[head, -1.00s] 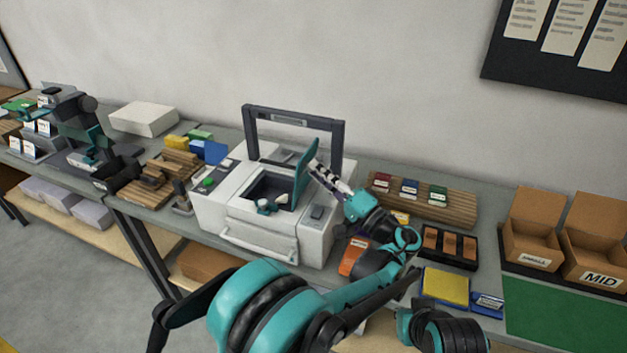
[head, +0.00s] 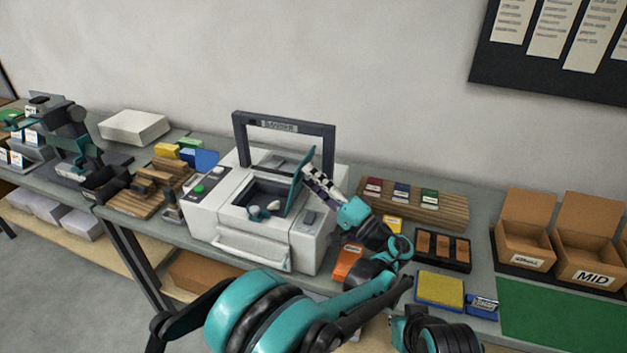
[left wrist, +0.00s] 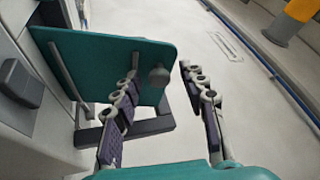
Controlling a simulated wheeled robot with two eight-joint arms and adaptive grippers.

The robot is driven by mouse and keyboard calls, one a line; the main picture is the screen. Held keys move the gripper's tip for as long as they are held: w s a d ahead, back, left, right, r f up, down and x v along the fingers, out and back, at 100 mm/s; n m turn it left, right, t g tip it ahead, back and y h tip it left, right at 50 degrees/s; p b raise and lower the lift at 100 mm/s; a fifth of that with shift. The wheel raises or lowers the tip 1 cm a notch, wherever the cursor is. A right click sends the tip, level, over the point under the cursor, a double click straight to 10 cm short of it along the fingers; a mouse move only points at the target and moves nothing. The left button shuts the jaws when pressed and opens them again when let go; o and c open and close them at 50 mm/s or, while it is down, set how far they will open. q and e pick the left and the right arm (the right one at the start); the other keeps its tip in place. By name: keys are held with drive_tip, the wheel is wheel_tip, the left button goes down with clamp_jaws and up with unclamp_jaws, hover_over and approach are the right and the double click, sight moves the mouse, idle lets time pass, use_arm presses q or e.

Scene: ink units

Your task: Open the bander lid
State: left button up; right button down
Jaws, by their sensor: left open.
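The bander (head: 238,228) is a white machine on the bench with a dark arch behind its top. Its teal lid (head: 300,180) stands raised, nearly upright, at the right of the dark top opening (head: 268,192). My left gripper (head: 314,176) is at the lid's right side. My left gripper (left wrist: 160,70) is open there. One finger overlaps the lid's face; the other is apart to its right. Contact cannot be told. My right gripper is not in view.
A wooden rack (head: 440,205) with coloured ink blocks is right of the bander, with a black tray (head: 443,262) in front. Open cardboard boxes (head: 525,255) stand farther right.

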use_arm(q)
drive_tip(key=o, duration=0.3)
drive_tip(key=r, duration=0.7)
drive_tip(key=shift+w+a+r, duration=0.1)
drive_tip(key=shift+w+r, duration=0.1)
drive_tip(key=shift+w, duration=0.2)
drive_tip(key=shift+s+d+r, duration=0.15)
drive_tip(key=shift+s+r, duration=0.2)
drive_tip(key=shift+r, duration=0.25)
drive_tip(key=shift+s+d+r, duration=0.1)
drive_tip(key=shift+s+r, duration=0.2)
drive_tip(key=shift+r, duration=0.3)
drive_tip(key=c, duration=0.3)
drive_tip(key=shift+w+a+r, duration=0.1)
drive_tip(key=shift+w+a, duration=0.05)
drive_tip(key=shift+w, duration=0.1)
